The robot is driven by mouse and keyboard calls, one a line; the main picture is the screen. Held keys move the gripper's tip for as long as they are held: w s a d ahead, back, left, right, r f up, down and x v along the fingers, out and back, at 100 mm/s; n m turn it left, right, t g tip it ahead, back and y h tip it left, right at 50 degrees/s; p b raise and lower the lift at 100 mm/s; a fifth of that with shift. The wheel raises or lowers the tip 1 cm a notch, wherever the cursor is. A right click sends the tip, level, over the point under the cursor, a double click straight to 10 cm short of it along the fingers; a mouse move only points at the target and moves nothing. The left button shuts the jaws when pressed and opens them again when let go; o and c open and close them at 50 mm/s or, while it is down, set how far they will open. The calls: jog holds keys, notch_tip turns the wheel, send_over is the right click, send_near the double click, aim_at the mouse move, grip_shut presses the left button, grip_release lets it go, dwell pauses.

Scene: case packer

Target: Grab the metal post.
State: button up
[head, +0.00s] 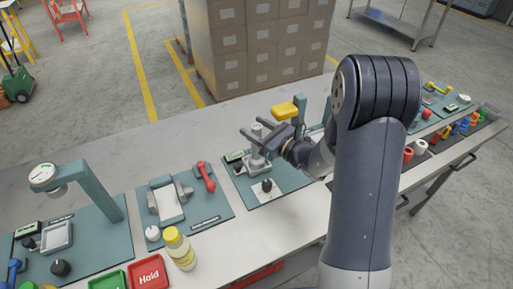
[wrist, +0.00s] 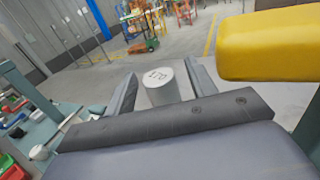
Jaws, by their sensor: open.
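The metal post (head: 257,161) is a short grey cylinder standing on a teal station mat in the middle of the bench. In the wrist view its pale round top (wrist: 159,78) carries dark markings. My gripper (head: 254,137) is open around it, one finger on each side of the upper part. In the wrist view the left finger (wrist: 124,97) and right finger (wrist: 199,78) show gaps to the post. The post's lower part is hidden there behind the gripper body.
A yellow block (head: 285,110) on a teal upright is close beside my gripper and fills the wrist view's upper right (wrist: 270,45). A black knob (head: 267,185) stands in front of the post. A yellow-capped bottle (head: 179,250) and red tray (head: 148,273) are at the near left.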

grip_shut()
dwell(0.6)
